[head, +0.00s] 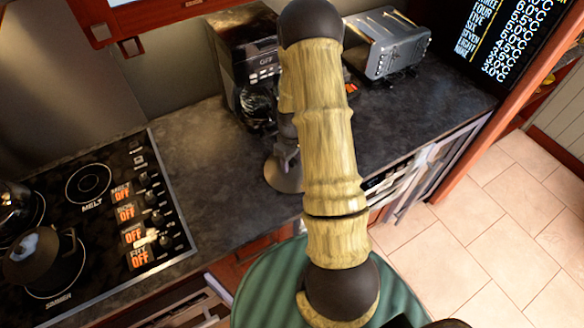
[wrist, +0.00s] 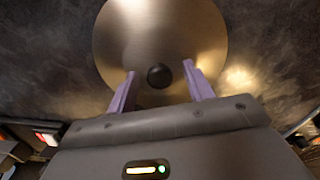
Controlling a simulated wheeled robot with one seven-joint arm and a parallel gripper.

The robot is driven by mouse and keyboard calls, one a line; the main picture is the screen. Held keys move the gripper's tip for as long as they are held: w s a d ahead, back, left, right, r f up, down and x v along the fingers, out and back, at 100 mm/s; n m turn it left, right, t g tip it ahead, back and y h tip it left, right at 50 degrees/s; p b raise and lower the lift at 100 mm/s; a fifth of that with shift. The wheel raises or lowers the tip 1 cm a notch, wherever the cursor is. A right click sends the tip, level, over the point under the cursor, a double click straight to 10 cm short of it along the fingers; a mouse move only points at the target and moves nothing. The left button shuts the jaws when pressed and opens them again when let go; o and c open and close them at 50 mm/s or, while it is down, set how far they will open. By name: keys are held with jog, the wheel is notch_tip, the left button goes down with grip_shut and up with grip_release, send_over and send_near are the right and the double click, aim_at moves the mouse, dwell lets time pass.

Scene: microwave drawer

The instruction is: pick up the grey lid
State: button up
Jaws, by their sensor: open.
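The grey lid (wrist: 160,30) is a round, brushed-metal disc with a small dark knob (wrist: 159,76) at its middle. It lies on the dark counter. My gripper (wrist: 160,68) is open above the lid, its two purple fingers on either side of the knob in the wrist view. A gap shows between the knob and each finger; the exact height is hard to tell. In the head view the lid (head: 278,178) shows only in part, left of my arm, which hides the rest and most of the gripper.
A cooktop (head: 100,215) with a dark pot (head: 45,262) is at the left. A black coffee machine (head: 245,60) and a silver toaster (head: 385,45) stand at the back of the counter (head: 205,150). The counter left of the lid is clear.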

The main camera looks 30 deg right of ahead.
aim_at(292, 161)
jog(key=shift+s+d, duration=0.1)
grip_shut()
jog(key=shift+r, duration=0.15)
notch_tip(292, 161, up, 10)
jog(key=b, duration=0.2)
jog(key=shift+b, duration=0.35)
jog(key=shift+f, duration=0.2)
dwell(0.3)
